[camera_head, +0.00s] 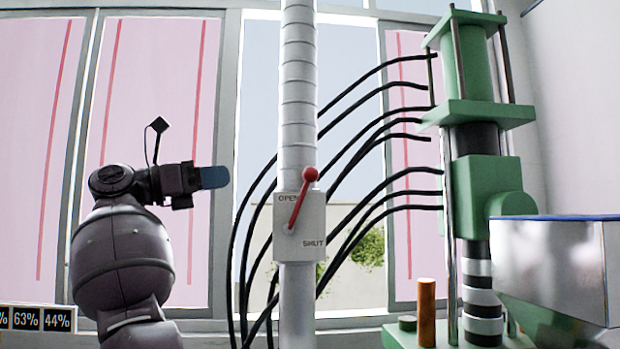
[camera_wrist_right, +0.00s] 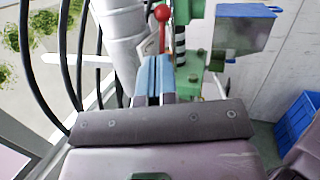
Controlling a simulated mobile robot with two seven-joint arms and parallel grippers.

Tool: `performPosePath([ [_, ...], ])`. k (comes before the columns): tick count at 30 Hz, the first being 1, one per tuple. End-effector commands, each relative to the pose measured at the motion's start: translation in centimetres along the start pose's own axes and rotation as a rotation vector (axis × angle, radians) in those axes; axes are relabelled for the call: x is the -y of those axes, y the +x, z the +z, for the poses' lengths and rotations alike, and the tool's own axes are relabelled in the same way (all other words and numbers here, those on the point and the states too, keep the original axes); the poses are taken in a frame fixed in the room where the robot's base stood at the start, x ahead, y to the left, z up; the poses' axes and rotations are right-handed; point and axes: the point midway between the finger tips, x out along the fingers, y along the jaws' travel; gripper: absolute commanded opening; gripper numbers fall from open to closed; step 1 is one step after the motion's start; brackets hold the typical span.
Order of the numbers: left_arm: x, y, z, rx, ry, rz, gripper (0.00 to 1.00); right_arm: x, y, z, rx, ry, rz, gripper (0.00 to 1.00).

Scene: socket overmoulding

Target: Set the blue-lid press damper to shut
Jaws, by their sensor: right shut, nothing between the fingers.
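The damper is a pale box (camera_head: 313,225) on a vertical silver duct (camera_head: 298,90), marked OPEN at its upper left and SHUT at its lower right. Its red lever (camera_head: 299,202) points up and slightly right from the pivot, beside the OPEN mark. The lever's red knob also shows in the right wrist view (camera_wrist_right: 162,13), beyond my fingertips. My right gripper (camera_head: 214,177) is left of the box, apart from the lever, its blue fingers pointing right. In the right wrist view its fingers (camera_wrist_right: 153,78) are together and empty. My left gripper is not in view.
A green press (camera_head: 480,185) stands at the right, with a blue-lidded metal hopper (camera_head: 555,260) in front. Several black hoses (camera_head: 345,180) run behind the duct to the press. An orange cylinder (camera_head: 427,310) stands at the press base. A blue bin (camera_wrist_right: 297,120) is at right.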

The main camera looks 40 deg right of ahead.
Motion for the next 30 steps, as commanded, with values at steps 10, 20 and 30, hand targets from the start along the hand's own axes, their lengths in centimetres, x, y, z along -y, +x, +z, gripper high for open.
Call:
performPosePath([
  [10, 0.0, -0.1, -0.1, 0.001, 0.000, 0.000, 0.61, 0.0, 1.1, -0.9, -0.054, 0.009, -0.010, 0.00],
  [20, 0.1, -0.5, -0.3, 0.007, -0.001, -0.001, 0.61, 0.0, 6.6, -1.1, -0.052, 0.008, -0.011, 0.00],
  [30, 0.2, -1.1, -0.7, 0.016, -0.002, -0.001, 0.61, 0.1, 11.9, -1.4, -0.050, 0.007, -0.010, 0.00],
])
